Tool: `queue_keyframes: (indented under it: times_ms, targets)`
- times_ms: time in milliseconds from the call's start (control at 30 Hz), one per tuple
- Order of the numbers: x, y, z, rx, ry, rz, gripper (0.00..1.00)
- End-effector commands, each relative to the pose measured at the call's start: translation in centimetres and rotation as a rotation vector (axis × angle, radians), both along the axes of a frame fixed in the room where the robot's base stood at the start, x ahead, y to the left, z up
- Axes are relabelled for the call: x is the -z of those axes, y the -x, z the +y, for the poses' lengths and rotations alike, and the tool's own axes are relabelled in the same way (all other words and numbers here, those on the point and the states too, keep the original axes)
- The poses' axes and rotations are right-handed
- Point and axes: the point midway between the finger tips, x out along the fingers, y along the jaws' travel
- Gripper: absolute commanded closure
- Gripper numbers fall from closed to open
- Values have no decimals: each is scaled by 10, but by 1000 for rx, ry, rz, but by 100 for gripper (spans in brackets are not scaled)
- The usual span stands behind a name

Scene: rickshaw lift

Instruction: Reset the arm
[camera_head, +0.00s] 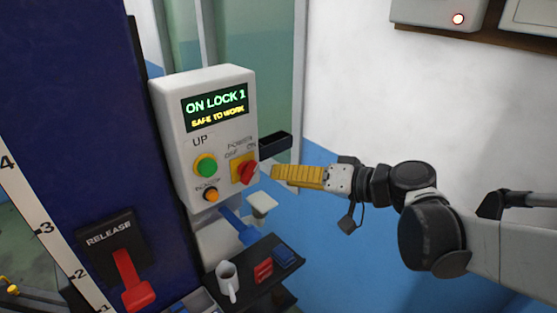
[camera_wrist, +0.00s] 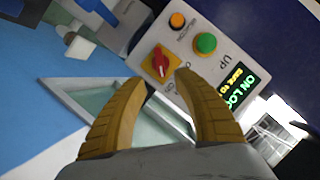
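My gripper (camera_head: 274,173) has yellow ribbed fingers. In the head view it lies just right of the control box (camera_head: 176,130), pointing left towards the red power switch (camera_head: 247,173). In the wrist view its fingertips (camera_wrist: 166,79) are apart with nothing held between them. The red switch on its yellow plate (camera_wrist: 160,62) shows just beyond the tips; I cannot tell the exact distance. My arm reaches in from the right side of the head view.
The box screen (camera_head: 216,107) reads "ON LOCK 1, SAFE TO WORK". It has a green UP button (camera_head: 205,166) and an orange button (camera_head: 211,195). A red release lever (camera_head: 131,282) is at lower left. A dark shelf (camera_head: 246,289) below holds a white mug (camera_head: 227,278).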

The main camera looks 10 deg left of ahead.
Motion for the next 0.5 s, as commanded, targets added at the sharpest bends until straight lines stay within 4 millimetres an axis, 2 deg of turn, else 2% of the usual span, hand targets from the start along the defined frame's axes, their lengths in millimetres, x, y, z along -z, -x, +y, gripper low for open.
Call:
queue_keyframes:
  times_ms: [133, 500]
  targets:
    - [-3, 5, -9, 0, 0, 1, 64]
    - [1, 8, -12, 5, 15, 7, 64]
